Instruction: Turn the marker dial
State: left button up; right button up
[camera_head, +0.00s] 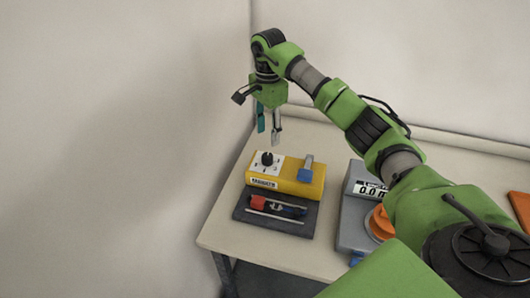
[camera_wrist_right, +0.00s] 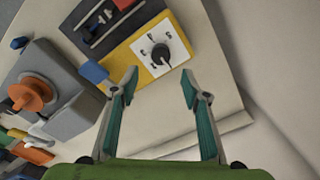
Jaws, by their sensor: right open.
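The marker dial is a black round knob (camera_head: 267,158) on a white scale plate at the left end of a yellow box (camera_head: 287,182) on the table. In the right wrist view the dial (camera_wrist_right: 160,54) shows beyond my fingers, with markings around it. My right gripper (camera_head: 269,138) is open and empty above and behind the yellow box; its teal-padded fingers (camera_wrist_right: 161,88) stand apart and do not touch the dial. My left gripper is not in view.
A blue switch or clamp (camera_head: 306,170) sits on the box's right end. A dark tray (camera_head: 275,214) with tools lies in front. A grey device with display (camera_head: 371,188) and an orange disc stands to the right. Walls are close behind and left.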

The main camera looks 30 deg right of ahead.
aim_at(267, 156)
notch_tip(267, 156, down, 6)
jog(key=shift+r+p, duration=0.1)
jog(key=shift+p, duration=0.6)
notch_tip(267, 156, down, 4)
jog(key=shift+f+p, duration=0.15)
jog(key=shift+p, duration=0.25)
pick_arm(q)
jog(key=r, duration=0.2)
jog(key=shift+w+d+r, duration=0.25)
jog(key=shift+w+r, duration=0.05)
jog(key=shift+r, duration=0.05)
pick_arm(e)
jog(key=shift+w, duration=0.1)
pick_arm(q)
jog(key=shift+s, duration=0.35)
pick_arm(e)
jog(key=c, duration=1.1)
